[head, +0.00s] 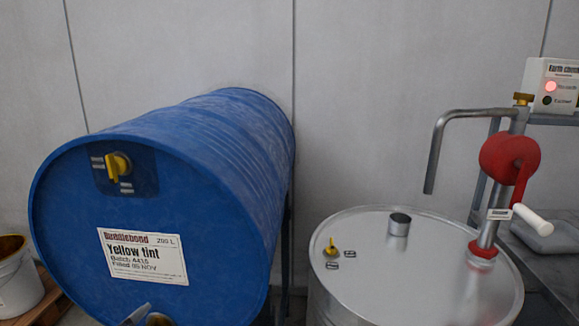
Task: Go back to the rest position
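Neither of my grippers shows in the head view. A large blue drum (225,140) lies on its side at left. Its white label (143,257) reads "Yellow tint", and a yellow valve handle (118,166) sits high on its end face. A grey metal fitting (137,315) at the bottom of that face is cut off by the picture's edge. An upright steel drum (400,275) stands at right.
A white bucket (18,285) stands at the far left near a wooden pallet (52,300). A control box (551,87) with its red lamp lit is at upper right, above a grey bench (560,262). A pale panelled wall (360,60) closes the back.

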